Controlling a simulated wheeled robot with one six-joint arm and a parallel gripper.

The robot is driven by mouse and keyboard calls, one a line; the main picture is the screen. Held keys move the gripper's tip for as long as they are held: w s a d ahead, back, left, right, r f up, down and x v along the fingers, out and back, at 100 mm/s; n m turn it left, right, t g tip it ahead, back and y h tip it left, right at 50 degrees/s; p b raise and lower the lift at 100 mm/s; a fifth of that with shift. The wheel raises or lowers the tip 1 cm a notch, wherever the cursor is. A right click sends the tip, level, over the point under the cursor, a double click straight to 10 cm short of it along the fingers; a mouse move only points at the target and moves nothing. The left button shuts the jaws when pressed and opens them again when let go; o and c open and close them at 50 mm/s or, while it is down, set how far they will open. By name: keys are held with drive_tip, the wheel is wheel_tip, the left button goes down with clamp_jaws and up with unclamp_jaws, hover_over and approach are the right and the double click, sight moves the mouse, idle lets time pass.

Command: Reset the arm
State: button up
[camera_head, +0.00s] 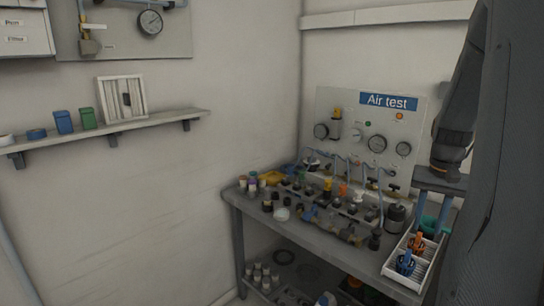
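My arm comes down along the right side of the camera_head view, dark with an orange ring near the wrist. My gripper (430,222) points down over the right end of the workbench. Its two blue-grey fingers are spread apart. A green item (429,227) shows between or behind the fingertips; I cannot tell whether they touch it. A white divided tray (402,277) lies just below and in front, holding orange-handled and blue-handled tools.
The grey workbench (232,196) carries many small fittings, valves and bottles. The "Air test" panel (340,107) with gauges stands behind it, left of my gripper. A wall shelf (160,121) holds blue and green boxes.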

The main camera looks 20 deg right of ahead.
drive_tip(key=w+a+f+n, duration=0.1)
drive_tip(key=a+n, duration=0.1)
drive_tip(key=a, duration=0.9)
drive_tip(key=w+a+f+n, duration=0.1)
drive_tip(key=w+a+n, duration=0.15)
drive_tip(key=a, duration=0.85)
drive_tip(key=s+a+f+n, duration=0.1)
drive_tip(key=s+a+n, duration=0.1)
drive_tip(key=s+a, duration=0.2)
drive_tip(key=s+a+f+n+t, duration=0.1)
drive_tip(key=s+a, duration=0.3)
drive_tip(key=a, duration=0.7)
drive_tip(key=shift+s+a+f+n, duration=0.15)
drive_tip(key=shift+a+f+n, duration=0.25)
drive_tip(key=shift+n, duration=0.45)
drive_tip(key=shift+d+f, duration=0.1)
drive_tip(key=shift+d, duration=0.1)
